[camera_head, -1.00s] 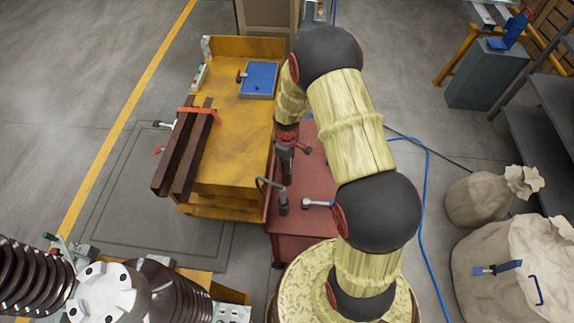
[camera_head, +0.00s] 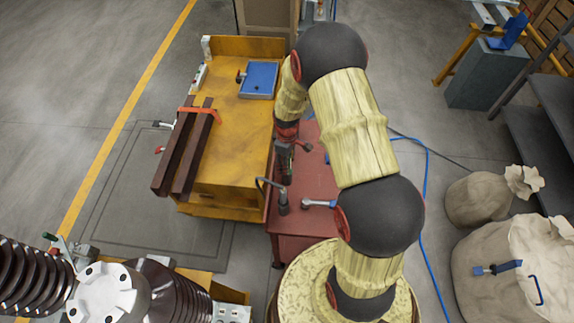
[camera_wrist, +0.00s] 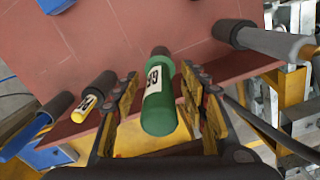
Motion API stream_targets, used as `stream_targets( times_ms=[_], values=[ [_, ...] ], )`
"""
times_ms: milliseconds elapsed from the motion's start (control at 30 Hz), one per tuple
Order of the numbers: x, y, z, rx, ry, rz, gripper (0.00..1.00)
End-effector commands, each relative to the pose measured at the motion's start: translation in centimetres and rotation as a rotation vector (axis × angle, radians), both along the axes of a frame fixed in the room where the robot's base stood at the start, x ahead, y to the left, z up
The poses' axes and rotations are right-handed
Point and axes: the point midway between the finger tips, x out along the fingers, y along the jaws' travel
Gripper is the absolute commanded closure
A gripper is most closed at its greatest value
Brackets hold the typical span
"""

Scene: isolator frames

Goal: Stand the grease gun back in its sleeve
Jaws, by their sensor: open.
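A green cylinder (camera_wrist: 158,105) with a pale label and a dark end, which I take for the grease gun, shows between my gripper's fingers (camera_wrist: 160,78) in the wrist view. My gripper is open, with a finger on each side of it and no clear grip. A dark grey cylinder (camera_wrist: 262,40) stands at the right in the wrist view, beside a thin black hose. It also shows in the head view (camera_head: 283,203). I cannot tell which thing is the sleeve.
The red cart (camera_head: 315,180) also bears a blue-handled tool (camera_head: 319,203) and a black handle with a yellow label (camera_wrist: 95,97). The yellow bench (camera_head: 235,140) adjoins it, with dark bars (camera_head: 190,150) and a blue box (camera_head: 259,79). The cart's middle looks clear.

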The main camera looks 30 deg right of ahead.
Motion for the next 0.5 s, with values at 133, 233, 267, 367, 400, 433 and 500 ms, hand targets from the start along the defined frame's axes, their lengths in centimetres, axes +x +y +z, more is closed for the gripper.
stream_targets(
  times_ms=[133,233,267,367,400,433,500],
  values=[
    [0.2,0.0,3.2,-0.002,-0.006,0.000,0.56],
    [0.1,0.0,5.2,-0.002,-0.005,0.000,0.56],
    [0.2,0.0,5.8,-0.001,-0.006,0.000,0.56],
    [0.2,0.0,7.6,-0.002,-0.005,0.000,0.56],
    [0.1,0.0,8.2,-0.001,-0.004,0.000,0.56],
    [0.1,0.0,8.6,0.000,-0.003,0.000,0.56],
    [0.1,0.0,9.4,0.000,-0.003,0.000,0.56]
  ],
)
